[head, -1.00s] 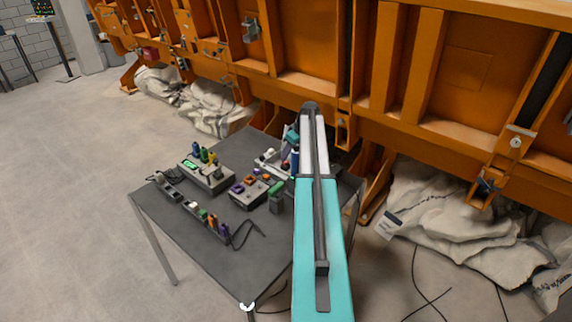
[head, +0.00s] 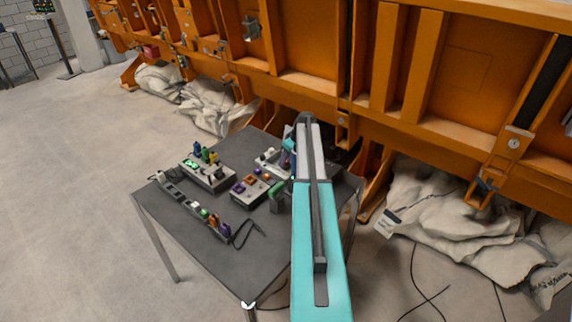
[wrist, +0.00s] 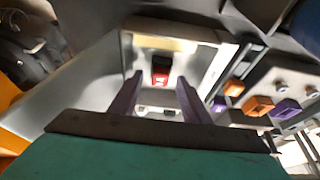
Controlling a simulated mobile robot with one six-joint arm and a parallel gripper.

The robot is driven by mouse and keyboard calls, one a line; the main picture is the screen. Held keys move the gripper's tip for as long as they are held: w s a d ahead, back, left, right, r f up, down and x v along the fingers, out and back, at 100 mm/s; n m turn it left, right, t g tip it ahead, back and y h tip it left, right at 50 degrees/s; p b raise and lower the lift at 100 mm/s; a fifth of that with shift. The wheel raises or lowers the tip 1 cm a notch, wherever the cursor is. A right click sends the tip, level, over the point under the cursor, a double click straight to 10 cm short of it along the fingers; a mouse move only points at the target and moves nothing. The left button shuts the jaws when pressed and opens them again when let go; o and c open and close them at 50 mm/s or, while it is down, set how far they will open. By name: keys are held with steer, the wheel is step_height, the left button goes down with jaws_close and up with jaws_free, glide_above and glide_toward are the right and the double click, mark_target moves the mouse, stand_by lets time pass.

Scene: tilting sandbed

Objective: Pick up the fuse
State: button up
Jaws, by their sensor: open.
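My gripper (wrist: 159,79) is open, with two purple fingers reaching into view from below in the wrist view. Ahead of the fingertips is a pale, box-like unit (wrist: 205,75) with a small red and black piece (wrist: 161,70) inside its frame. That piece lies between the fingers in the picture; I cannot tell how far off it is, or whether it is the fuse. Nothing is seen held. In the head view my teal arm hides most of the gripper and the unit at the table's back right. No fuse can be singled out with certainty there.
The dark table (head: 190,245) carries a grey block with green, yellow and blue pieces (head: 208,172), a block with orange and purple pieces (head: 250,188), and a front strip of small coloured pieces (head: 205,214). An orange steel wall (head: 300,50) stands behind, with pale sacks (head: 440,215) below.

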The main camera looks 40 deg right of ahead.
mark_target(287, 161)
jaws_close()
steer(key=shift+r, duration=0.15)
step_height(287, 161, up, 10)
steer(key=b, duration=0.3)
stand_by(0.6)
steer(key=shift+a, duration=0.1)
stand_by(0.4)
